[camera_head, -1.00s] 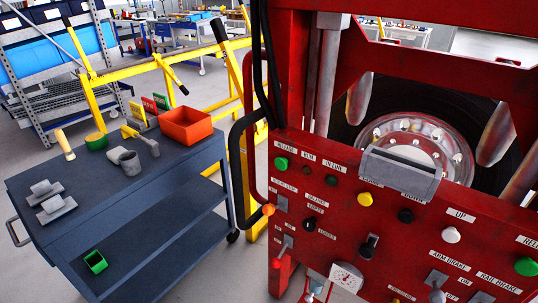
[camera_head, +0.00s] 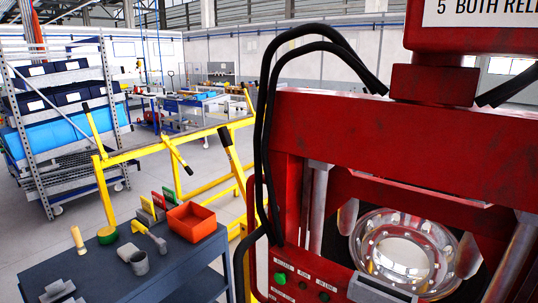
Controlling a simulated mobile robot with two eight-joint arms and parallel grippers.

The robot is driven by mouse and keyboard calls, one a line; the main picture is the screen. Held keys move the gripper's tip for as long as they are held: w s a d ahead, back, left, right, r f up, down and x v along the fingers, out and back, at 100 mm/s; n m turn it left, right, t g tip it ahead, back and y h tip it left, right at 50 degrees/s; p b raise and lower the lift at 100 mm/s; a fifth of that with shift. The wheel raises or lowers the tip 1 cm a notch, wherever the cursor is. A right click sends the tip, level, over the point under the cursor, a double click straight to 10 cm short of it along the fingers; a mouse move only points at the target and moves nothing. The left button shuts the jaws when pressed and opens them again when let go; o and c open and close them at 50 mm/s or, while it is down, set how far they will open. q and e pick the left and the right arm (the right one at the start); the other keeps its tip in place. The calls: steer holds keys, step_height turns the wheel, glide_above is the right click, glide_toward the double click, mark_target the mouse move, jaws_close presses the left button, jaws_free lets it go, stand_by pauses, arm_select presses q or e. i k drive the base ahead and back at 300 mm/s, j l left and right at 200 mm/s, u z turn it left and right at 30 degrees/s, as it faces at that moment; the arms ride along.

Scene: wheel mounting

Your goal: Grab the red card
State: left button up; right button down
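A small red card (camera_head: 159,200) stands upright on the dark blue cart, just left of the orange-red bin. A green card (camera_head: 170,195) stands right behind it, to its right, and a darker card (camera_head: 148,206) stands to its left. The lower part of the red card is partly hidden by nearby items. Neither of my grippers shows in the head view.
The cart (camera_head: 60,270) also holds an orange-red bin (camera_head: 192,221), a grey cup (camera_head: 139,262), a green round holder (camera_head: 107,235) and metal parts. A yellow rail frame (camera_head: 205,188) stands behind it. A large red machine (camera_head: 390,130) with a wheel fills the right side.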

mark_target(159, 200)
steer(key=i+j+u, duration=0.15)
steer(key=u, duration=0.3)
steer(key=i+j+u, duration=0.2)
steer(key=u, duration=0.3)
steer(key=i+j+u, duration=0.1)
steer(key=u, duration=0.35)
steer(key=i+l+z, duration=0.1)
steer(key=i+z, duration=0.25)
steer(key=i, duration=0.2)
steer(key=i+j+z, duration=0.1)
steer(key=i+z, duration=0.3)
steer(key=i, duration=0.5)
